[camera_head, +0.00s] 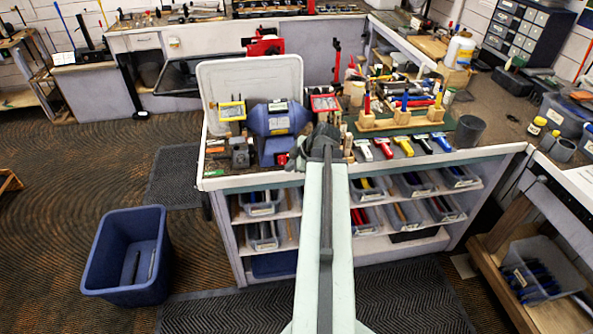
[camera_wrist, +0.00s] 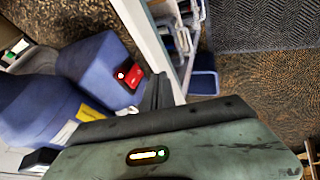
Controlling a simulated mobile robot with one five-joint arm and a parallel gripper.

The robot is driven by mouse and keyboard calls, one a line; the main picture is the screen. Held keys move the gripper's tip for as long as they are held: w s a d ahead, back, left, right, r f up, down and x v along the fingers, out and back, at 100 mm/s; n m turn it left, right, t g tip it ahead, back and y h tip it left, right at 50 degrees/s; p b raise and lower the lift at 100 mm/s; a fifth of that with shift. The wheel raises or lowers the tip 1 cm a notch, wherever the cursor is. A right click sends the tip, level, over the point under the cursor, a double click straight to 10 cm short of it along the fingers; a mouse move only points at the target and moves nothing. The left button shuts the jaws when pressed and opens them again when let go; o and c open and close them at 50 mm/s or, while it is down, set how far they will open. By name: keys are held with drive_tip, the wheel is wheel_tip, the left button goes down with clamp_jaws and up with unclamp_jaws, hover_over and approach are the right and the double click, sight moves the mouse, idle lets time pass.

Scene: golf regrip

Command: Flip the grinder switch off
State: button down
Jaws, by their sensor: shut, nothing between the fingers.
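The blue bench grinder (camera_head: 278,118) stands on the near end of the workbench, and its blue body also fills the left of the wrist view (camera_wrist: 85,62). A red switch plate (camera_wrist: 131,76) with a small round pale-and-red spot sits on the front of its base; a bit of this red shows in the head view (camera_head: 282,159). My gripper (camera_head: 320,138) is at the bench's front edge, just right of the grinder. In the wrist view its dark fingers (camera_wrist: 158,90) are shut and empty, to the right of the switch plate with a gap in the picture. I cannot tell the switch's position.
A row of coloured-handled tools (camera_head: 403,146) lies on the bench to the right, in front of wooden blocks (camera_head: 405,122). A dark cup (camera_head: 469,131) stands farther right. Bins fill the shelves below. A blue tub (camera_head: 130,255) is on the floor at left, with open floor around it.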

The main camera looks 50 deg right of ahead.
sight(282, 160)
drive_tip(key=shift+w+d+f+b, duration=0.1)
drive_tip(key=shift+w+d+f, duration=0.3)
drive_tip(key=shift+w, duration=0.3)
drive_tip(key=shift+w+d+f+b, duration=0.15)
drive_tip(key=shift+w+d+f, duration=0.15)
drive_tip(key=shift+w+d, duration=0.3)
drive_tip(key=shift+w+d+f+b, duration=0.1)
drive_tip(key=shift+w+d+f, duration=0.25)
drive_tip(key=shift+w, duration=0.4)
